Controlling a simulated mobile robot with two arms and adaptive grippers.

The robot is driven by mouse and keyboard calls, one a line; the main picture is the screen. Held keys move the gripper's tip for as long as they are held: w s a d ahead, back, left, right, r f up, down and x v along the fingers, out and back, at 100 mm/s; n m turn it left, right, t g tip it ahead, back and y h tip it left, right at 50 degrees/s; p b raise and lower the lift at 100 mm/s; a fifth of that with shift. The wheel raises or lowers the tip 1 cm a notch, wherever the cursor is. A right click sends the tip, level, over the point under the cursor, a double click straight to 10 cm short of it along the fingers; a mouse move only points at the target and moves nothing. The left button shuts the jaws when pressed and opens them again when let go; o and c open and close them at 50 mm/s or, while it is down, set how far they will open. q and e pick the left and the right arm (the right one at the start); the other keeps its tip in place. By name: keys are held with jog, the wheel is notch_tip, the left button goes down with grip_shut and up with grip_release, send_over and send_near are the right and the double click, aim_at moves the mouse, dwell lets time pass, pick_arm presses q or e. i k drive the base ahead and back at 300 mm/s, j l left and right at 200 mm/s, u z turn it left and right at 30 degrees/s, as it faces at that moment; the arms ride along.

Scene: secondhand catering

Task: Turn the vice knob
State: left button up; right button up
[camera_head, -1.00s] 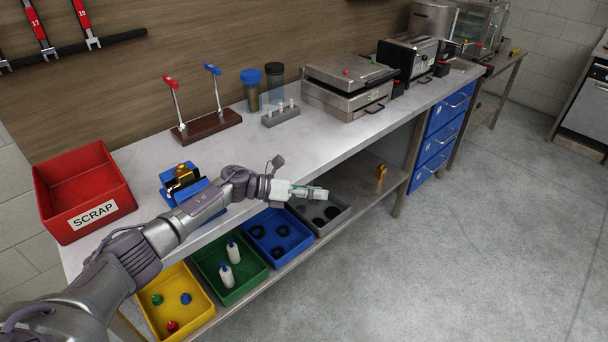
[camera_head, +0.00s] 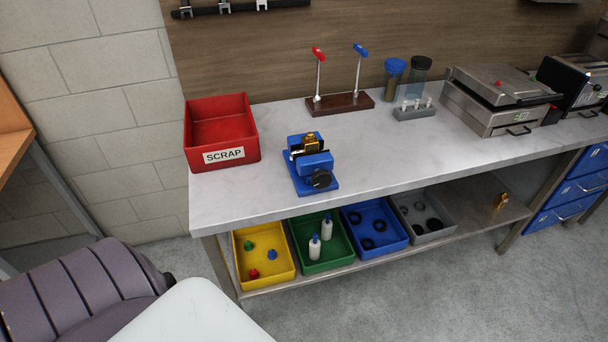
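The blue vice (camera_head: 312,163) stands near the front edge of the grey workbench, right of the red scrap bin. Its round black knob (camera_head: 321,179) faces the front of the bench. A brass-coloured piece (camera_head: 310,141) sits at the top of the vice, by its jaws; I cannot tell how firmly it is held. Neither of my grippers shows in the head view, and nothing of mine touches the vice.
A red SCRAP bin (camera_head: 221,134) stands at the bench's left end. Behind the vice is a wooden stand (camera_head: 341,104) with red and blue levers. Yellow (camera_head: 264,257), green (camera_head: 322,245), blue (camera_head: 374,230) and grey (camera_head: 423,217) trays sit on the lower shelf.

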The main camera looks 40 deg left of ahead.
aim_at(320, 180)
jog(key=i+j+u, duration=0.1)
jog(key=u, duration=0.35)
jog(key=i+u, duration=0.55)
jog(key=u, duration=0.35)
jog(key=i+l, duration=0.2)
jog(key=i, duration=0.1)
